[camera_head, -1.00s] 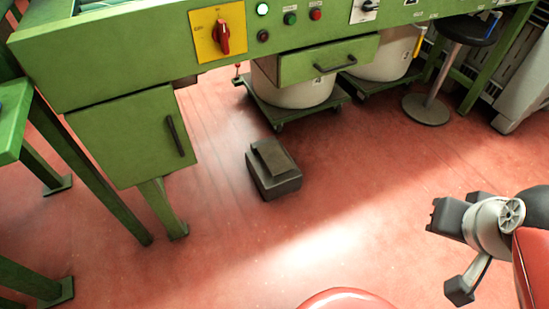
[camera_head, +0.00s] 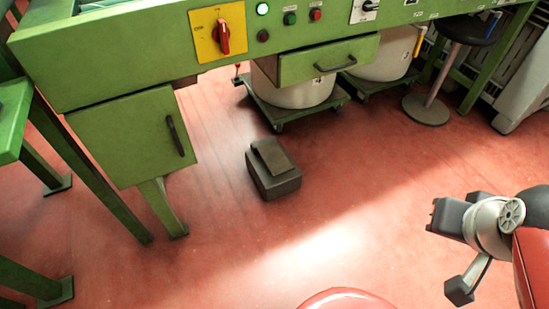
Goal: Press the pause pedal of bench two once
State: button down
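A dark grey box-shaped pedal (camera_head: 274,176) with a raised, sloping top plate stands on the red floor, in front of the green bench (camera_head: 120,50) and a little out from under it. Nothing touches its top. The end of my arm with my gripper (camera_head: 455,252) is at the lower right, well apart from the pedal. No number that marks the bench is readable.
The bench front has a red rotary switch (camera_head: 222,37), a lit lamp (camera_head: 263,9), green and red buttons and a drawer (camera_head: 328,60). A cabinet (camera_head: 130,135) hangs left. Wheeled bins (camera_head: 300,92) and a stool (camera_head: 427,107) stand behind. Floor around the pedal is clear.

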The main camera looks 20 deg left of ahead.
aim_at(276, 160)
jog(key=i+l, duration=0.2)
jog(key=i, duration=0.15)
jog(key=i+l, duration=0.15)
jog(key=i, duration=0.25)
jog(key=i+l, duration=0.2)
jog(key=i, duration=0.15)
jog(key=u, duration=1.2)
